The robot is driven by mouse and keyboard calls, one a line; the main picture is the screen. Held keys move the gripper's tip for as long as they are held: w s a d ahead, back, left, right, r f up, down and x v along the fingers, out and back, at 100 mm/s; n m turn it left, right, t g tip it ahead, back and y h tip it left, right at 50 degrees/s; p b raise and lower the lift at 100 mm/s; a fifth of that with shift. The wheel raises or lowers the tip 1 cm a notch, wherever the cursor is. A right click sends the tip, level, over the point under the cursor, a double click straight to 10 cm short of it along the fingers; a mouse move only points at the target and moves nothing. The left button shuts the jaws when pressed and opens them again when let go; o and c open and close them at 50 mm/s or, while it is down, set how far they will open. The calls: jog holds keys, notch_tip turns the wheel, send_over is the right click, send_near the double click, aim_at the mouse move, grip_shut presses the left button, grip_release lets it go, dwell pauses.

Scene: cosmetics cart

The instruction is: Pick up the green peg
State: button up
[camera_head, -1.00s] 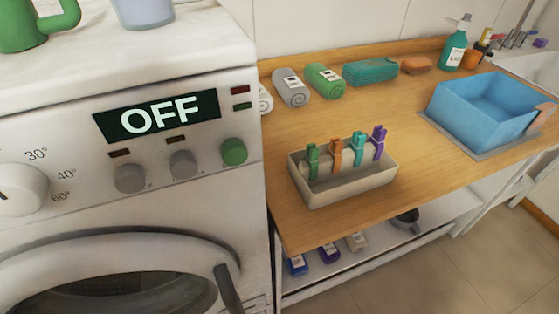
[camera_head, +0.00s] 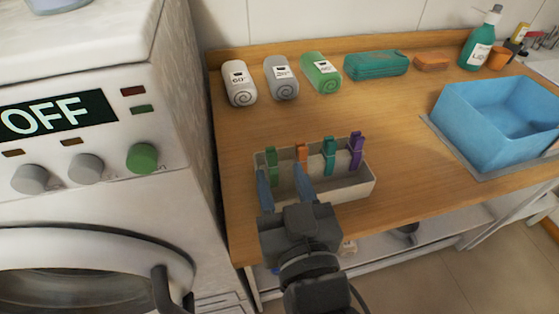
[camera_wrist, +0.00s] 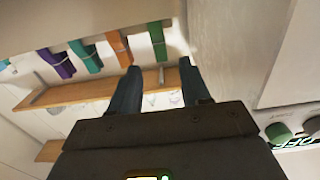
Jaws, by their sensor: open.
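The green peg (camera_head: 272,165) stands upright at the left end of a row of pegs clipped in a pale open box (camera_head: 340,187). It also shows in the wrist view (camera_wrist: 157,40), between and beyond the two fingertips. My gripper (camera_head: 283,178) is open and empty at the near left side of the box. Its two blue fingers point toward the box, and in the wrist view (camera_wrist: 158,70) they lie apart on either side of the green peg's line. I cannot tell the exact gap to the peg.
Orange (camera_head: 303,155), teal (camera_head: 328,157) and purple (camera_head: 355,150) pegs stand to the right of the green one. The washing machine (camera_head: 190,225) stands close on the left. Rolled towels (camera_head: 281,80) lie behind, a blue basin (camera_head: 490,130) to the right. The wooden counter between is clear.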

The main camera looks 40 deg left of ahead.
aim_at(273, 158)
jog(key=x, duration=0.3)
jog(key=shift+s+a+r, duration=0.1)
jog(key=shift+s+r, duration=0.15)
jog(key=shift+f+p+x, duration=0.15)
jog(key=shift+p+x, duration=0.35)
jog(key=shift+x, duration=0.85)
jog(key=shift+f+p+x, duration=0.1)
jog(key=shift+p+x, duration=0.35)
jog(key=shift+x, duration=0.95)
jog(key=shift+w, duration=0.1)
jog(key=shift+c, duration=0.2)
grip_shut()
